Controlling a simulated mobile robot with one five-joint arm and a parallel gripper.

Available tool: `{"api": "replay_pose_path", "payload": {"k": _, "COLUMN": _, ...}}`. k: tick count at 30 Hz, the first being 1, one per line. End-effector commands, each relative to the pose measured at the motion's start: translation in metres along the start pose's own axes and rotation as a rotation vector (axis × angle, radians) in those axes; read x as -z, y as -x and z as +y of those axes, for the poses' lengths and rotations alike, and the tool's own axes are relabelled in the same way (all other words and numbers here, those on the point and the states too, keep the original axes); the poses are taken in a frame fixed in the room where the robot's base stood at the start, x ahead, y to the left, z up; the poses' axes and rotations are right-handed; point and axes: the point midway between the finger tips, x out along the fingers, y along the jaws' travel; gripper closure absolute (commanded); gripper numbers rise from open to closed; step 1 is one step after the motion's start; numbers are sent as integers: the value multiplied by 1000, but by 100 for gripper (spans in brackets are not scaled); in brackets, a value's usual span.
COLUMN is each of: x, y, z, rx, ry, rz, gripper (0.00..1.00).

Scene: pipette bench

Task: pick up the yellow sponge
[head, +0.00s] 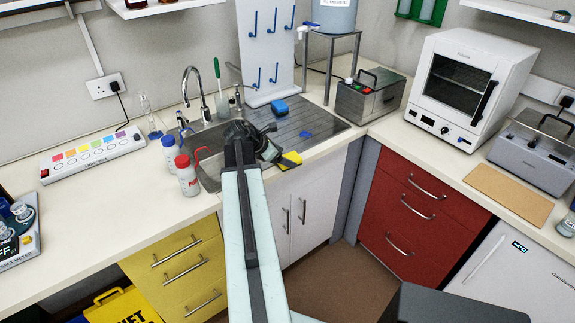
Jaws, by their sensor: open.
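The yellow sponge (291,158) shows at the front edge of the sink counter, just right of my gripper, with a dark part beside its yellow face. My gripper (272,150) is open and reaches over the front of the sink, its jaws pointing right and down toward the sponge. The jaws are very close to the sponge. I cannot tell whether they touch it or sit around it. My arm hides part of the sink and the counter edge.
Two bottles with red (187,176) and blue (171,153) caps stand left of the sink, near my arm. A tap (203,90) rises behind. The counter at left (120,205) has free room.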

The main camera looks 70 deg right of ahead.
Motion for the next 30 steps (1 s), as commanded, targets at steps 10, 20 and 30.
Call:
{"api": "replay_pose_path", "payload": {"k": 10, "x": 0, "y": -33, "z": 0, "rx": -1, "ry": 1, "rz": 0, "gripper": 22}}
{"api": "replay_pose_path", "payload": {"k": 20, "x": 0, "y": -32, "z": 1, "rx": -1, "ry": 1, "rz": 0, "gripper": 86}}
{"api": "replay_pose_path", "payload": {"k": 30, "x": -8, "y": -24, "z": 2, "rx": -1, "ry": 1, "rz": 0, "gripper": 86}}
